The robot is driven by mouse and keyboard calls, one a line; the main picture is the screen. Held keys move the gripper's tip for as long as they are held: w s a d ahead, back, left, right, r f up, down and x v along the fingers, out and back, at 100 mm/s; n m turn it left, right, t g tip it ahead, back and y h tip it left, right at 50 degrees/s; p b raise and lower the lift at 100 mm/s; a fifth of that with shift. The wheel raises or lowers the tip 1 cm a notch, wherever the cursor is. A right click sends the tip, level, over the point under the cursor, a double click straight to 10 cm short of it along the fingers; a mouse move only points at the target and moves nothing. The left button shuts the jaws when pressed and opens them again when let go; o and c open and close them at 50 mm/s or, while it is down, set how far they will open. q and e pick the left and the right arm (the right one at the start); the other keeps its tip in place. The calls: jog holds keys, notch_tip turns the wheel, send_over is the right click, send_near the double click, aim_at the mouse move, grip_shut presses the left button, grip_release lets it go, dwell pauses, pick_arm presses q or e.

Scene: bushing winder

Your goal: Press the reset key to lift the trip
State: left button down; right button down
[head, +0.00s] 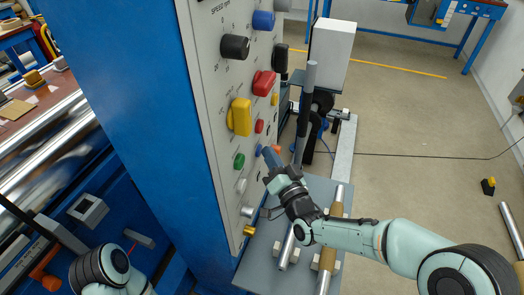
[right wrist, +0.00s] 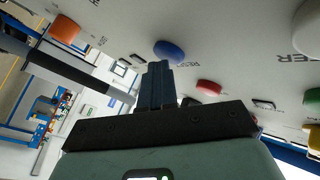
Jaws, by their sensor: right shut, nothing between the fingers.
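The reset key is a small round blue button on the grey control panel, seen in the head view (head: 259,150). In the right wrist view the blue reset key (right wrist: 169,50) has partly hidden lettering starting "RES" beside it. My right gripper (head: 268,153) is shut and empty, its fingertips close in front of the panel beside the blue key. In the right wrist view the shut fingers (right wrist: 157,68) overlap the key's lower left edge; I cannot tell whether they touch it. My left gripper is out of view. I cannot make out the trip.
The control panel (head: 212,100) also carries a red button (head: 259,126), a green button (head: 239,160), an orange button (head: 276,149) and a yellow knob (head: 240,117). Open floor (head: 420,130) lies further right.

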jog(key=shift+s+d+f+b, duration=0.1)
jog(key=shift+s+d+b, duration=0.25)
jog(key=shift+d+b, duration=0.25)
jog(key=shift+d, duration=0.15)
jog(key=d, duration=0.1)
jog(key=s+d+b, duration=0.1)
jog(key=d, duration=0.1)
jog(key=s+d, duration=0.1)
jog(key=shift+d+f, duration=0.15)
jog(key=shift+d, duration=0.1)
dwell(0.6)
